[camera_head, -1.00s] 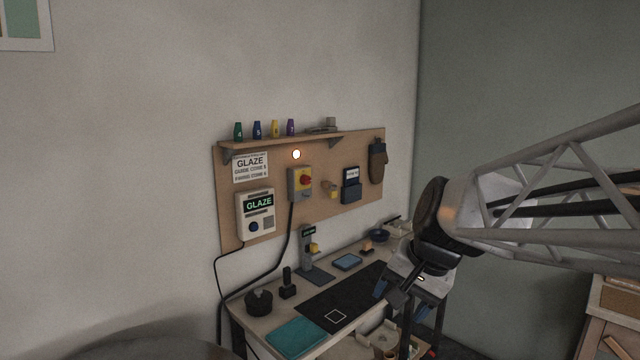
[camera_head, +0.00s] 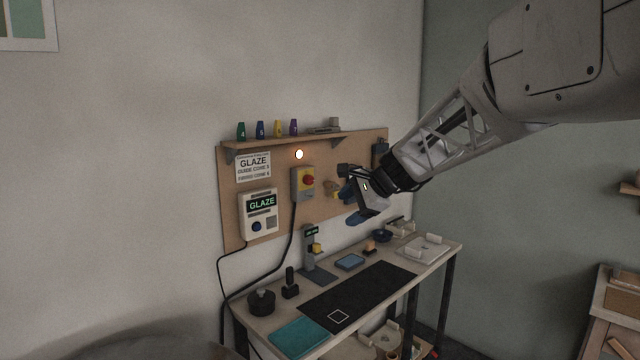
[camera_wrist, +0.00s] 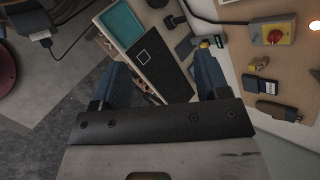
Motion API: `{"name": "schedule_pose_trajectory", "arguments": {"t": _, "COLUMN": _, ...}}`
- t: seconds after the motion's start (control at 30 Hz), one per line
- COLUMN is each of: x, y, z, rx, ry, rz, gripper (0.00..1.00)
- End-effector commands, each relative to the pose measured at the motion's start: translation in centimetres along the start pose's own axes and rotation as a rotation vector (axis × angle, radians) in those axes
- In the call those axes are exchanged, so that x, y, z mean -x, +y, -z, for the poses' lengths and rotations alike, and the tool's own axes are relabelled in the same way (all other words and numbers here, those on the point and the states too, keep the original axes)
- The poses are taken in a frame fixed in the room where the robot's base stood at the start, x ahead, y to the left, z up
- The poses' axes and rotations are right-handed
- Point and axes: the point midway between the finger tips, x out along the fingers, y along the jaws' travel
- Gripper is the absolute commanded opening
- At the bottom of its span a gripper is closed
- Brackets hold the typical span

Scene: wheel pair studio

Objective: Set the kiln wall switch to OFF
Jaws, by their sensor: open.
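The kiln wall switch (camera_head: 303,184) is a grey box with a yellow face and a red rotary knob, mounted on the brown wall board. A black cable runs down from it. The switch also shows in the wrist view (camera_wrist: 273,35) at the upper right. The knob's exact setting is too small to read. A round lamp (camera_head: 299,154) glows above the switch. My gripper (camera_head: 347,203) is in front of the board, to the right of the switch and apart from it. In the wrist view its two blue fingers (camera_wrist: 160,84) are spread wide with nothing between them.
A controller box (camera_head: 258,215) reading GLAZE hangs left of the switch. A shelf (camera_head: 280,142) with several coloured cones juts out above. The workbench (camera_head: 445,250) below holds a black mat (camera_head: 358,296), a teal pad (camera_head: 298,338) and a small stand (camera_head: 312,250).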

Motion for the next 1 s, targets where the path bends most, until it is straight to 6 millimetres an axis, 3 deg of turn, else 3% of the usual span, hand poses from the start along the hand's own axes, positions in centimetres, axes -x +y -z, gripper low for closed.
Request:
{"name": "schedule_pose_trajectory", "arguments": {"t": 0.4, "x": -5.6, "y": -9.6, "z": 4.4, "rx": -0.284, "ry": -0.113, "rz": 0.141, "gripper": 0.69}}
{"name": "schedule_pose_trajectory", "arguments": {"t": 1.0, "x": -14.3, "y": -21.1, "z": 11.9, "rx": -0.691, "ry": -0.311, "rz": 0.315, "gripper": 0.69}}
